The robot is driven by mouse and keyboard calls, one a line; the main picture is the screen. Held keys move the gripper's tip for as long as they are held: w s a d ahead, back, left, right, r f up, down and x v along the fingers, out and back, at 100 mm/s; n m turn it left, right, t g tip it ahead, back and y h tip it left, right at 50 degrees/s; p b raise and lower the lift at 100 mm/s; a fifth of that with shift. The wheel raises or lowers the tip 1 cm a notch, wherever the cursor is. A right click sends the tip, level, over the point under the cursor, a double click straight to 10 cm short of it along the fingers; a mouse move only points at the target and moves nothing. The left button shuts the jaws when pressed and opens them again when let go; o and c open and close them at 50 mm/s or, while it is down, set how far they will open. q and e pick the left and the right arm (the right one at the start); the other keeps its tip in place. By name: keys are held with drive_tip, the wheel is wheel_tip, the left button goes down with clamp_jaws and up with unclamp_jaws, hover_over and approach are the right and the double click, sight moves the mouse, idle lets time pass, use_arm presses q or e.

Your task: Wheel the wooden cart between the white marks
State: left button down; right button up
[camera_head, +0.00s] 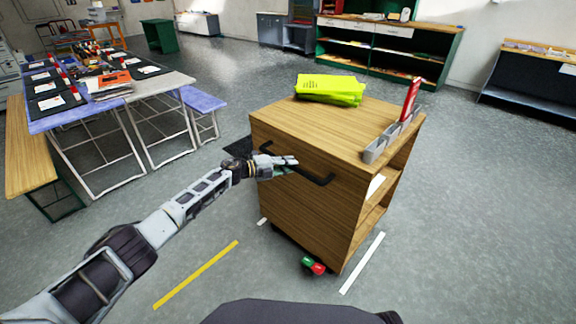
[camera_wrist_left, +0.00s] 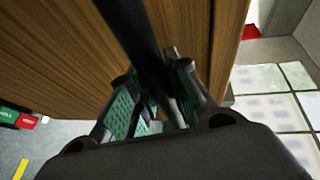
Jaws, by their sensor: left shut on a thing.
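The wooden cart (camera_head: 290,203) stands on the grey floor in the middle of the head view, its near side facing me. A black handle (camera_head: 315,178) runs across that side. My left gripper (camera_head: 290,163) is shut on the handle near its middle; the left wrist view also shows the black bar (camera_wrist_left: 140,40) between the fingers (camera_wrist_left: 158,108). One white mark (camera_head: 362,263) lies on the floor by the cart's near right corner. A short piece of white (camera_head: 262,221) shows by the near left corner; the cart hides the rest there. My right gripper is out of view.
A yellow-green stack (camera_head: 330,89) and a grey tray (camera_head: 392,137) with a red item (camera_head: 410,99) sit on the cart. A table with benches (camera_head: 207,108) stands left; floor right is clear.

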use_arm(q)
drive_tip(key=c, duration=1.6)
unclamp_jaws()
drive_tip(key=shift+w+d, duration=0.1)
drive_tip(key=shift+w, duration=0.05)
drive_tip(key=shift+o, duration=1.4)
drive_tip(key=shift+w+d, duration=0.1)
drive_tip(key=shift+a, duration=0.2)
drive_tip(key=v, duration=1.2)
drive_tip(key=shift+d, duration=0.1)
